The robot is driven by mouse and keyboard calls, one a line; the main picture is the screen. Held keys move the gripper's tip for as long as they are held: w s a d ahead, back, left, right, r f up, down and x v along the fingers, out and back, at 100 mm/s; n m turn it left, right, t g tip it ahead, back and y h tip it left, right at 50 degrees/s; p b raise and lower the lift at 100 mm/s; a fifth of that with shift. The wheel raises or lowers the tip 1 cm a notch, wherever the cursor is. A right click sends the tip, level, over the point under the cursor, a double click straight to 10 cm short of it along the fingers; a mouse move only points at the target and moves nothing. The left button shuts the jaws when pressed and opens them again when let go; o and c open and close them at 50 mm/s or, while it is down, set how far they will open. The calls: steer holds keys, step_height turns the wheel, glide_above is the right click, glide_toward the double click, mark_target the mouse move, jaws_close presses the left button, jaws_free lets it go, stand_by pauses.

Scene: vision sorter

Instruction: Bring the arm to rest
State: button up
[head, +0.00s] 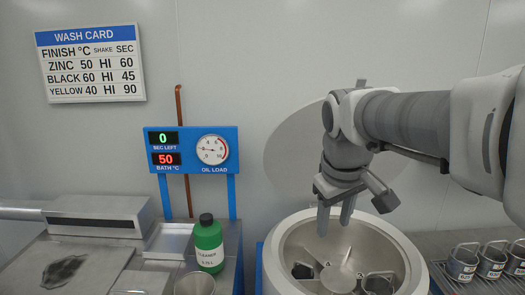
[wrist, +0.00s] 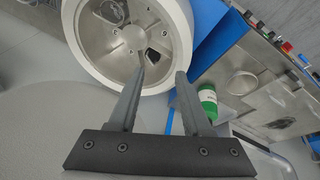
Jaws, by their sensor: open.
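My gripper (head: 336,220) hangs from my arm, pointing down above the left part of the round white wash drum (head: 283,237) in the head view. In the wrist view my gripper (wrist: 160,76) shows two grey fingers set apart with nothing between them. The drum (wrist: 77,55) lies beyond the left finger there. The drum holds a divided metal basket with numbered compartments. A dark part and a metal cup (head: 378,283) show inside it.
A green cleaner bottle (head: 208,244) stands left of the drum. A blue panel (head: 192,150) reads 0 sec left and bath 50. A wash card (head: 90,63) hangs on the wall. Labelled metal cups (head: 462,262) stand on a rack at the right. A steel bench (head: 100,262) fills the left.

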steer(key=s+f+m+t, duration=0.1)
steer(key=s+f+m, duration=0.1)
steer(key=s, duration=0.5)
steer(key=s+f+m, duration=0.2)
steer(key=s+f, duration=0.2)
steer(key=s, duration=0.4)
steer(key=shift+s+d+m+t+y, duration=0.3)
steer(key=shift+d+t+y, duration=0.1)
steer(key=shift+d, duration=0.05)
steer(key=shift+r, duration=0.1)
